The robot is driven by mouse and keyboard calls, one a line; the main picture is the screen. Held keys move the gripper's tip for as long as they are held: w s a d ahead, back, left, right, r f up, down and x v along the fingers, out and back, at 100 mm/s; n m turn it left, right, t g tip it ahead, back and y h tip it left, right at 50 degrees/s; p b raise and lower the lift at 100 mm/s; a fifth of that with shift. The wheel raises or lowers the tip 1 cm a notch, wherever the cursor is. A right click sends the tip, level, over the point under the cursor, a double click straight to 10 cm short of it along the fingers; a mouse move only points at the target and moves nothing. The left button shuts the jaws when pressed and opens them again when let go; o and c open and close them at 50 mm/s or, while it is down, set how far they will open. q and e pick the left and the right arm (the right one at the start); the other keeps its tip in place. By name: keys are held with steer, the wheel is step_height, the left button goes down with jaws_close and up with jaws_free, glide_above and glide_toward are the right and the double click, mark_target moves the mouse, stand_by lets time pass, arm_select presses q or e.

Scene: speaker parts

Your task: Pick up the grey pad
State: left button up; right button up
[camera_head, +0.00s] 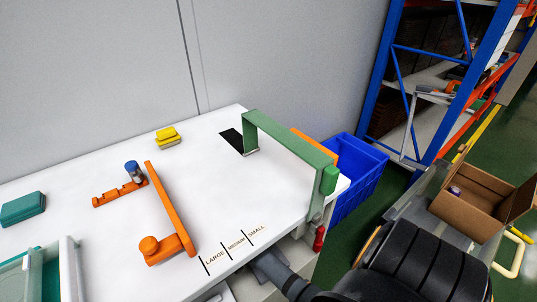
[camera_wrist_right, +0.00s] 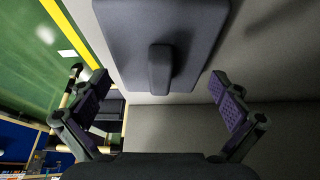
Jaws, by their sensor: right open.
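In the right wrist view a dark grey flat pad (camera_wrist_right: 195,25) with a raised block-like grip (camera_wrist_right: 160,68) fills the top middle. My right gripper (camera_wrist_right: 163,92) is open, its two purple-padded fingers apart on either side of the grip, with visible gaps and no contact seen. In the head view my right arm comes in from the lower right and its grey end (camera_head: 268,266) is at the table's front edge, where the fingers are hidden. The pad cannot be made out clearly in the head view. My left gripper is not in view.
The white table (camera_head: 215,205) carries an orange fixture (camera_head: 168,205), a blue-grey cylinder (camera_head: 133,170), yellow blocks (camera_head: 168,137), a teal box (camera_head: 23,207) and a green frame (camera_head: 290,140). A blue bin (camera_head: 358,180) and an open cardboard box (camera_head: 470,205) stand right.

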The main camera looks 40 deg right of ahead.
steer(key=shift+x, duration=0.8)
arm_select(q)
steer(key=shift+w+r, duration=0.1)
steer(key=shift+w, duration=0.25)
arm_select(e)
steer(key=shift+r, duration=0.1)
steer(key=c, duration=0.6)
